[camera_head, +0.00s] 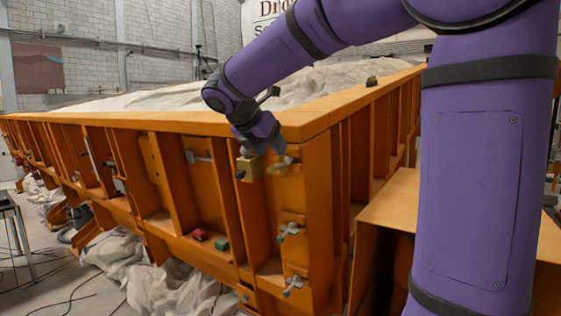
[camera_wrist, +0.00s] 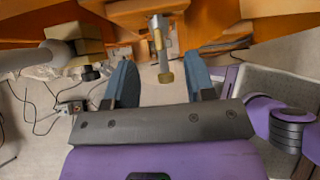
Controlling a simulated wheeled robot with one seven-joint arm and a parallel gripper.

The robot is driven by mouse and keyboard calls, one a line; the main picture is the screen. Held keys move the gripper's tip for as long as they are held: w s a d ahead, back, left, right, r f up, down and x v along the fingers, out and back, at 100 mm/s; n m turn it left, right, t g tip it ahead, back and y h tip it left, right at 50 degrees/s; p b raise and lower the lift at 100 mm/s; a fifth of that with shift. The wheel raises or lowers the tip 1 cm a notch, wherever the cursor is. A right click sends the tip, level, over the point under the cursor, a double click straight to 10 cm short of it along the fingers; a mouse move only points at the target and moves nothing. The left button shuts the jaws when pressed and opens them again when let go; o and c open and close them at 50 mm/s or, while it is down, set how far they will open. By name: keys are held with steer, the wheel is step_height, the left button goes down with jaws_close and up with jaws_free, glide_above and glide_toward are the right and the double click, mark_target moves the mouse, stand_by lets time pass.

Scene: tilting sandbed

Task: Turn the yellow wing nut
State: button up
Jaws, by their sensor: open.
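The yellow wing nut (camera_head: 281,165) is on the orange sandbed's side near its front corner, just below the top rail. My gripper (camera_head: 262,140) is above and slightly left of it, pointing down at the orange side. In the wrist view my gripper (camera_wrist: 158,60) is open, with one blue-grey finger on each side. A yellowish fitting, which looks like the wing nut (camera_wrist: 165,76), shows between the fingers with space on both sides. I cannot tell how deep it lies between them, and no contact shows.
A tan box (camera_head: 250,167) with a black knob (camera_head: 240,174) is just left of the wing nut. Grey wing nuts (camera_head: 289,231) (camera_head: 292,286) are lower on the same corner. A red block (camera_head: 200,234) and a green block (camera_head: 222,244) lie on a lower ledge.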

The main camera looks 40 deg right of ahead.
mark_target(281, 162)
steer(key=x, duration=0.6)
